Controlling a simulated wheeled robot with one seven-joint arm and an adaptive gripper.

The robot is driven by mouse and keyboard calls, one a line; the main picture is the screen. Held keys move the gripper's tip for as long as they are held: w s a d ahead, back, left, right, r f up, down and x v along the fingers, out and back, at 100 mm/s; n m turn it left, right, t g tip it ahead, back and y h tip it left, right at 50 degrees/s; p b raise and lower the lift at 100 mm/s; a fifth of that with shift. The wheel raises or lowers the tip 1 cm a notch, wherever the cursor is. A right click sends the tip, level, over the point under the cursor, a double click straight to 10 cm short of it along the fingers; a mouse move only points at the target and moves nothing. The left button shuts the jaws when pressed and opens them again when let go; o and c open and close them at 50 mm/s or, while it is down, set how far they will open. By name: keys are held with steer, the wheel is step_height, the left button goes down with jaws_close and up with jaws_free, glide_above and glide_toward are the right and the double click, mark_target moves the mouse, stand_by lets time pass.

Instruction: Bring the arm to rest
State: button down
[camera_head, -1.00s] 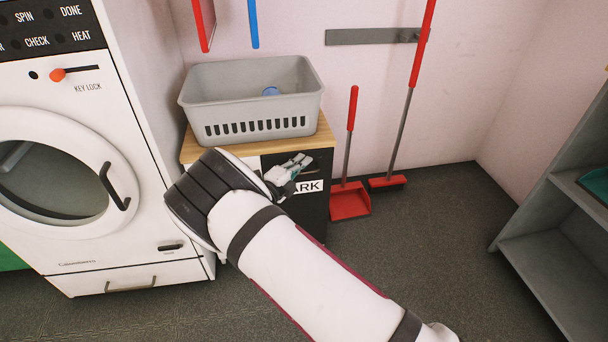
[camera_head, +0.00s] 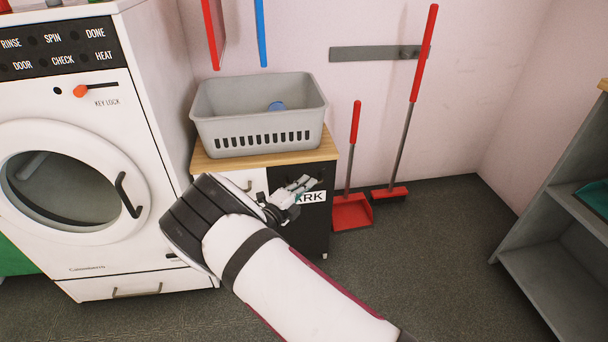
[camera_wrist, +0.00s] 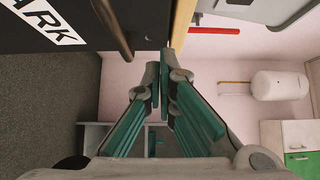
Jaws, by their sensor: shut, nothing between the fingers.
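My gripper (camera_head: 307,186) is in front of the small cabinet (camera_head: 258,172), below its wooden top, in the head view. My white arm reaches up to it from the bottom of the picture. In the wrist view my gripper (camera_wrist: 159,72) shows its two teal-padded fingers with their tips together and nothing between them. The dark cabinet front (camera_wrist: 88,22), with a label ending in "ARK" and a bar handle (camera_wrist: 112,28), is close by at the upper left there. I cannot tell whether the fingers touch the cabinet.
A grey basket (camera_head: 258,112) with a blue thing inside stands on the cabinet. A white washer (camera_head: 75,175) is on the left. A red dustpan (camera_head: 352,212) and a red broom (camera_head: 390,193) stand right of the cabinet. A grey shelf (camera_head: 545,265) is far right. Floor between is clear.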

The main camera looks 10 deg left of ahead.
steer(key=p+v, duration=0.2)
steer(key=v, duration=0.7)
steer(key=s+d+r+m+g+h, duration=0.2)
steer(key=d+r+m+g+h, duration=0.2)
steer(key=d+r+m+g, duration=0.85)
steer(key=s+d+r+m+g+y, duration=0.1)
steer(key=s+d+r+m, duration=0.45)
steer(key=d+m, duration=0.2)
steer(key=s+d+r+m+g+y, duration=0.1)
steer(key=s+d+r+m+y, duration=0.1)
steer(key=s+d+r+m, duration=0.35)
steer(key=s+d+r+m+g+y, duration=0.1)
steer(key=s+d+r+m+y, duration=0.25)
steer(key=s+m, duration=0.3)
steer(key=s+d+r+m+g+y, duration=0.25)
steer(key=s+d+m, duration=0.2)
steer(key=s, duration=0.35)
steer(key=s+a+m+t+y, duration=0.35)
steer(key=s+m, duration=0.85)
steer(key=s, duration=0.4)
step_height(320, 180, up, 29)
steer(key=t+p, duration=0.3)
steer(key=p, duration=2.4)
steer(key=shift+r, duration=0.15)
steer(key=shift+d+n+y, duration=0.1)
steer(key=shift+n+y, duration=0.15)
